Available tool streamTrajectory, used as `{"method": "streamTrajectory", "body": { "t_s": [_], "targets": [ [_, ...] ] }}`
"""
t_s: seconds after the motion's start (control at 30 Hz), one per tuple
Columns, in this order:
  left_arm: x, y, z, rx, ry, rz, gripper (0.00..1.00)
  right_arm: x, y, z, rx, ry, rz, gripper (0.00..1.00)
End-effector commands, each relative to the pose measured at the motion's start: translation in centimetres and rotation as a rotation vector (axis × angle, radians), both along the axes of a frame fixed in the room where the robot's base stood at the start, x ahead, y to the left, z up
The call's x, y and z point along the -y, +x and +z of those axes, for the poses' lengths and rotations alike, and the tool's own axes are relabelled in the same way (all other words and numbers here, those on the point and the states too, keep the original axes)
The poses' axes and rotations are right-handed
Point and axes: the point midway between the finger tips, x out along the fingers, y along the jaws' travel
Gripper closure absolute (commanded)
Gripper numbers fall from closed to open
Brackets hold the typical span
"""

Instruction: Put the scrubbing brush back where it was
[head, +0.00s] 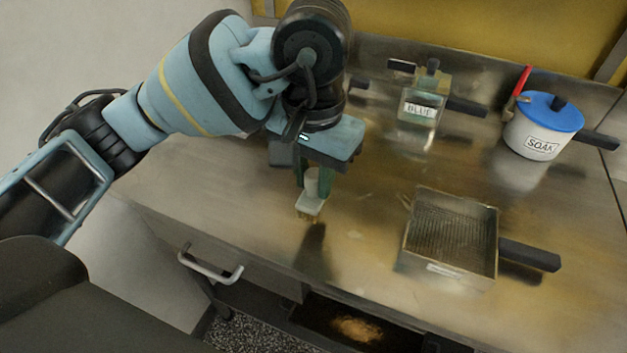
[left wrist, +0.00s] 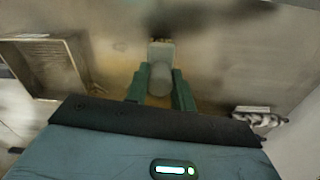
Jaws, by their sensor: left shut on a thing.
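My left gripper (head: 314,182) is shut on the scrubbing brush (head: 310,203), a small pale grey block with a rounded grip and tan bristles facing down. It is held above the steel counter (head: 370,240), near the front edge, with a dark shadow or reflection below it. In the left wrist view the brush (left wrist: 160,72) sits between the two green fingers of the gripper (left wrist: 161,85). My right gripper is not in view.
A square mesh pan (head: 450,235) with a black handle stands right of the brush. Farther back are a container marked BLUE (head: 420,108) and a blue-lidded pot marked SOAK (head: 540,135). A drawer handle (head: 210,270) juts from the front. A striped grey item (left wrist: 262,117) is unclear.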

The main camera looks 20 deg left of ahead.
Motion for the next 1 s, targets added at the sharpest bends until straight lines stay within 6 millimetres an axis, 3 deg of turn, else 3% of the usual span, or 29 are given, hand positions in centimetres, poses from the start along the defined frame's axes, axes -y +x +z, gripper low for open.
{"method": "streamTrajectory", "body": {
  "t_s": [0.37, 0.6, 1.0],
  "targets": [
    [-0.7, 1.8, -0.2, -0.001, 0.0, 0.003, 0.94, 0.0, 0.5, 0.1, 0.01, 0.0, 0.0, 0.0],
    [-0.6, 1.5, -3.3, -0.001, 0.001, -0.001, 0.94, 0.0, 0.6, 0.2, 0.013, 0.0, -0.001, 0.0],
    [-0.6, 1.6, -3.9, 0.001, 0.0, -0.001, 0.94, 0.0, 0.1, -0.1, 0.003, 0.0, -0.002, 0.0]
  ]
}}
